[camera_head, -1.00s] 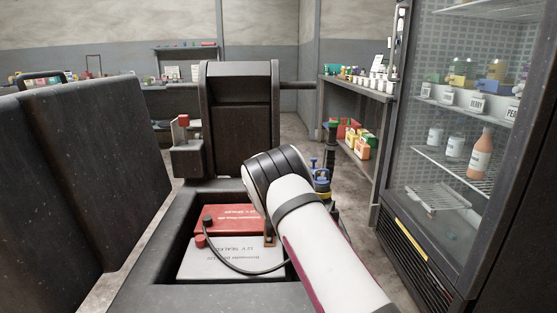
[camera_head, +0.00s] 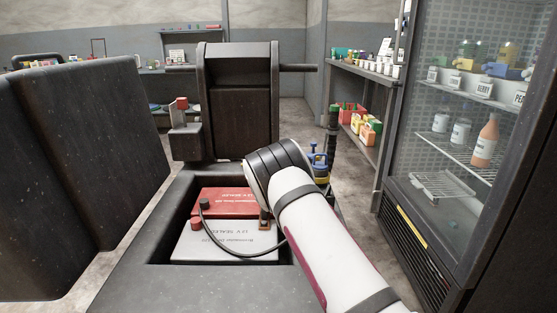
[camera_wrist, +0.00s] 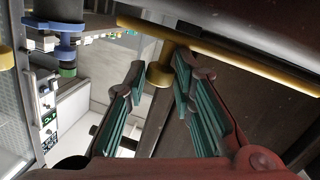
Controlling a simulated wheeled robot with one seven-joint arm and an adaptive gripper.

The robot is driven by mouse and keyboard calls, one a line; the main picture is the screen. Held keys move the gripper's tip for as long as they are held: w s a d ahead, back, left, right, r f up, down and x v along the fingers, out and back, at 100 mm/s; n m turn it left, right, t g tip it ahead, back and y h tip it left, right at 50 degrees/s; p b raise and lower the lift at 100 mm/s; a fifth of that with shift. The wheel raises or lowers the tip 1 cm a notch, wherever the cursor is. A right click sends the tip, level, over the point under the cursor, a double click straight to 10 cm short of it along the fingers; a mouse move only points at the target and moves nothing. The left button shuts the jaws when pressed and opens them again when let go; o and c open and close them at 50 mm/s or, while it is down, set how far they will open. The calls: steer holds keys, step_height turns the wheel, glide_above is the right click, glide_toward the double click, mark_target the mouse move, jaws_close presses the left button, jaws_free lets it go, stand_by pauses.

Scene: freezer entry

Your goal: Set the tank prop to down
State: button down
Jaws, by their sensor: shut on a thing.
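The yellow prop rod (camera_wrist: 225,53) runs across the upper part of the wrist view, beside a dark panel. A yellow knob (camera_wrist: 160,74) hangs from it between the fingertips of my gripper (camera_wrist: 161,68). The two fingers, with teal ribbed pads, stand on either side of the knob, shut on it. In the camera_head view my white arm reaches over the right edge of the dark machine. Its black wrist hides the gripper and the rod there. The dark tank body (camera_head: 238,100) stands upright behind the battery bay; I cannot tell how the prop joins it.
The open bay holds a red battery (camera_head: 225,200) and a grey battery (camera_head: 232,241) with a black cable. A blue fitting (camera_head: 318,160) stands right of my wrist. A glass-door fridge (camera_head: 455,150) is at right, a big dark block (camera_head: 80,170) at left. Floor shows between.

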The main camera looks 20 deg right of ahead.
steer(key=shift+f, duration=0.3)
steer(key=c, duration=1.4)
jaws_free()
steer(key=shift+s, duration=0.1)
steer(key=shift+o, duration=0.2)
steer(key=shift+a, duration=0.15)
steer(key=v, duration=0.7)
steer(key=shift+s+r, duration=0.15)
steer(key=shift+r, duration=0.15)
steer(key=shift+r, duration=0.1)
